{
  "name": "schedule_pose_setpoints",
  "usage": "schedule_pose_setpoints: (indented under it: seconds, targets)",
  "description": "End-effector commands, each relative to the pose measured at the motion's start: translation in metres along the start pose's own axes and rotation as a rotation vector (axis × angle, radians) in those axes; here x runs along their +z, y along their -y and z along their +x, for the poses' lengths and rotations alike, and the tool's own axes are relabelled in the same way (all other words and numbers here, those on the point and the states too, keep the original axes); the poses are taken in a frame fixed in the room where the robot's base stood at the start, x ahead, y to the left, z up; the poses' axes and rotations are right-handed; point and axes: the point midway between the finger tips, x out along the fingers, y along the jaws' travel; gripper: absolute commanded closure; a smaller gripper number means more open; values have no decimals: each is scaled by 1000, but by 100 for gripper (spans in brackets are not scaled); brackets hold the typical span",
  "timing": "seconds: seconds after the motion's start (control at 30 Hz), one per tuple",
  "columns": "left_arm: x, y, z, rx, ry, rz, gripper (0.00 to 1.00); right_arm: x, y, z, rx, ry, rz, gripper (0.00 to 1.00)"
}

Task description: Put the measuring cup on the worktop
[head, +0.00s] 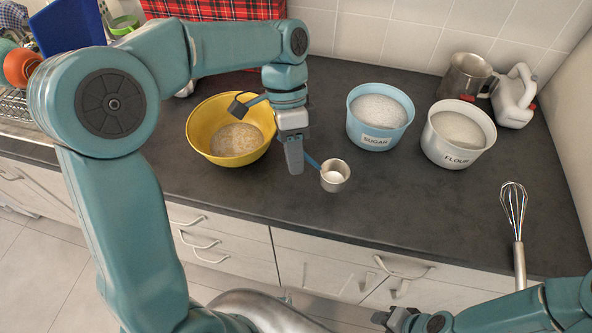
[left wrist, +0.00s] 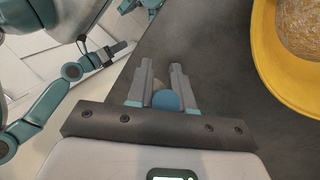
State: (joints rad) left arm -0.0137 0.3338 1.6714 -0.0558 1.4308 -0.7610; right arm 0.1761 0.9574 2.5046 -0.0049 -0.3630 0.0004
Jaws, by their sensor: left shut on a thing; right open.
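The measuring cup (head: 335,176) is a small round metal cup with a blue handle and something white inside. My left gripper (head: 296,170) points down and is shut on its handle, just left of the cup. In the left wrist view the blue handle (left wrist: 167,99) shows between the two fingers. The cup is upright over the front middle of the dark worktop (head: 400,205); I cannot tell whether it touches the surface. My right gripper (head: 400,320) is low at the bottom edge in front of the drawers, open, with nothing seen in it.
A yellow bowl (head: 198,143) with grainy beige contents stands left of my left gripper. A blue sugar tub (head: 372,138) and a white flour tub (head: 440,153) stand behind to the right. A whisk (head: 518,235) lies at the right front. The worktop's front middle is otherwise clear.

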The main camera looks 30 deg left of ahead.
Motion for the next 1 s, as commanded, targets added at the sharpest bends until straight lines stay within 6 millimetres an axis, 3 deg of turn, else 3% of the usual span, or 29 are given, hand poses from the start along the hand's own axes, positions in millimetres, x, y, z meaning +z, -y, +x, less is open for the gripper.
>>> schedule_pose_setpoints:
  seconds: [0.4, 0.8, 0.83, 0.87, 0.9, 1.0]
  targets:
    - [-1, 20, 47, 1, 0, 0, 100, 0, 0, 0, 0, 0, 0, 57]
    - [-1, 22, 52, 0, 0, 0, 100, 0, -1, 4, 0, 0, 0, 57]
    - [-1, 22, 51, 0, 0, 0, 69, 0, -1, 3, 0, 0, 0, 57]
    - [-1, 21, 51, 0, 0, 0, 60, 0, -1, 2, 0, 0, 0, 57]
    - [-1, 21, 51, 0, 0, 0, 54, 0, -1, 2, 0, 0, 0, 57]
    - [-1, 21, 50, 0, 0, 0, 54, 0, -1, 2, 0, 0, 0, 57]
